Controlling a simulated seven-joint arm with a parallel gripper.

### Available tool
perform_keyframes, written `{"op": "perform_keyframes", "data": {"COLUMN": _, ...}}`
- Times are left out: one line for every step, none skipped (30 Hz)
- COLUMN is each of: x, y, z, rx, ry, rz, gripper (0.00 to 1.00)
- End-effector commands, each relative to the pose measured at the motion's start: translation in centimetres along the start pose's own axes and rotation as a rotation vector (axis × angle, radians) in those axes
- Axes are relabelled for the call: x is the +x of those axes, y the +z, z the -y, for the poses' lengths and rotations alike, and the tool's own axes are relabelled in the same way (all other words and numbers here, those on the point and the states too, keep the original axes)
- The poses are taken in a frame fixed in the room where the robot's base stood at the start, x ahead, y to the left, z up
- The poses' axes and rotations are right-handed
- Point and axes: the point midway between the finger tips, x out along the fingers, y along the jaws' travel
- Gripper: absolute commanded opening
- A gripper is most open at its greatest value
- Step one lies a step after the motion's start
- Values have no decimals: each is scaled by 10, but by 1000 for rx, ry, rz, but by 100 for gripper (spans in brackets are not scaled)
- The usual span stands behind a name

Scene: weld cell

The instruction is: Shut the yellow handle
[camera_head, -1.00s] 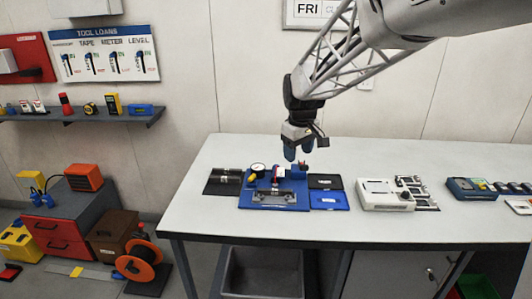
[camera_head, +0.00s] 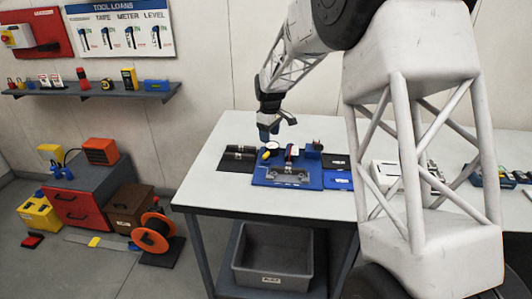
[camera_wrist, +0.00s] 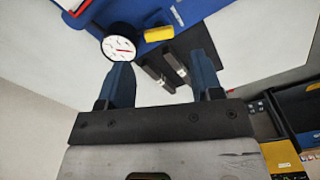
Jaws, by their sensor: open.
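The yellow handle (camera_head: 266,155) is small and sits at the left back of a blue fixture board (camera_head: 261,181) on the white workbench, beside a round dial gauge (camera_head: 273,148). In the wrist view the yellow handle (camera_wrist: 158,35) lies beyond the fingertips, right of the white-faced gauge (camera_wrist: 118,46). My gripper (camera_head: 268,134) hangs above the back left of the board. In the wrist view its two blue fingers (camera_wrist: 160,68) are spread apart with nothing between them touching; the handle is apart from them.
A black plate (camera_head: 236,160) lies left of the board, and black and blue trays (camera_head: 338,181) lie to its right. A grey bin (camera_head: 272,262) stands under the bench. My arm hides part of the bench's right side. The front left of the benchtop (camera_head: 215,190) is clear.

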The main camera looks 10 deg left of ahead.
Motion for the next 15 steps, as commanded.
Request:
{"op": "perform_keyframes", "data": {"x": 6, "y": -7, "z": -2, "rx": -12, "ry": -2, "rz": 1, "gripper": 60}}
{"op": "perform_keyframes", "data": {"x": 8, "y": -10, "z": -3, "rx": -19, "ry": -3, "rz": 2, "gripper": 60}}
{"op": "perform_keyframes", "data": {"x": 11, "y": -13, "z": -4, "rx": -26, "ry": -4, "rz": 3, "gripper": 60}}
{"op": "perform_keyframes", "data": {"x": 13, "y": -15, "z": -4, "rx": -30, "ry": -5, "rz": 4, "gripper": 60}}
{"op": "perform_keyframes", "data": {"x": 14, "y": -16, "z": -5, "rx": -33, "ry": -5, "rz": 4, "gripper": 60}}
{"op": "perform_keyframes", "data": {"x": 15, "y": -18, "z": -5, "rx": -36, "ry": -5, "rz": 5, "gripper": 60}}
{"op": "perform_keyframes", "data": {"x": 16, "y": -18, "z": -6, "rx": -38, "ry": -5, "rz": 5, "gripper": 60}}
{"op": "perform_keyframes", "data": {"x": 16, "y": -19, "z": -6, "rx": -39, "ry": -5, "rz": 5, "gripper": 60}}
{"op": "perform_keyframes", "data": {"x": 16, "y": -19, "z": -6, "rx": -40, "ry": -5, "rz": 4, "gripper": 60}}
{"op": "perform_keyframes", "data": {"x": 16, "y": -19, "z": -6, "rx": -40, "ry": -5, "rz": 4, "gripper": 60}}
{"op": "perform_keyframes", "data": {"x": 16, "y": -19, "z": -6, "rx": -40, "ry": -5, "rz": 4, "gripper": 60}}
{"op": "perform_keyframes", "data": {"x": 16, "y": -19, "z": -6, "rx": -40, "ry": -5, "rz": 4, "gripper": 60}}
{"op": "perform_keyframes", "data": {"x": 16, "y": -19, "z": -6, "rx": -40, "ry": -5, "rz": 5, "gripper": 60}}
{"op": "perform_keyframes", "data": {"x": 16, "y": -19, "z": -6, "rx": -40, "ry": -5, "rz": 5, "gripper": 60}}
{"op": "perform_keyframes", "data": {"x": 16, "y": -19, "z": -6, "rx": -40, "ry": -5, "rz": 5, "gripper": 60}}
